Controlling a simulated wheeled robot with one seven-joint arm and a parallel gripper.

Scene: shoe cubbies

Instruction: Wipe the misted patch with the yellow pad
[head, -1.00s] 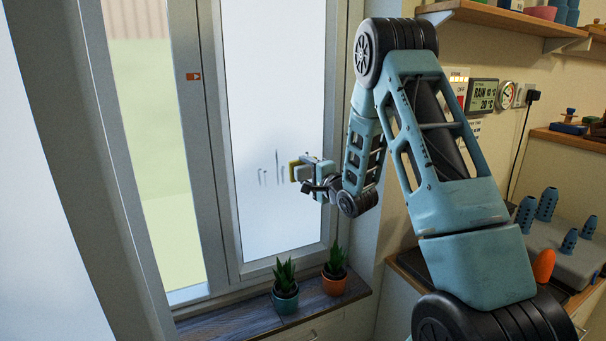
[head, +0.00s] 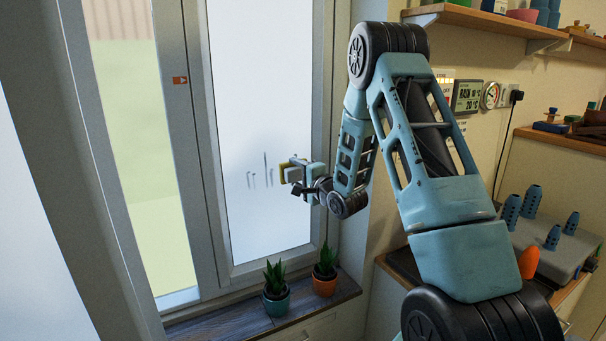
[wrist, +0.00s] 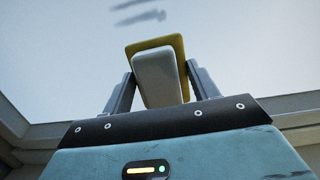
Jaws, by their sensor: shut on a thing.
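The yellow pad (wrist: 176,44) has a pale grey block-shaped back and sits between the two fingers of my gripper (wrist: 160,84) in the wrist view. In the head view my gripper (head: 297,174) is shut on the pad (head: 282,174), which faces the window pane. The misted patch (head: 268,110) is the white, fogged right pane. Several dark vertical streaks show on it just left of the pad, and dark streaks (wrist: 140,14) also show above the pad in the wrist view. I cannot tell whether the pad touches the glass.
Two potted plants, one in a teal pot (head: 276,303) and one in an orange pot (head: 324,285), stand on the sill (head: 235,322) below the pane. The window frame (head: 322,130) borders the pane at the right. A shelf (head: 480,20) is on the right wall.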

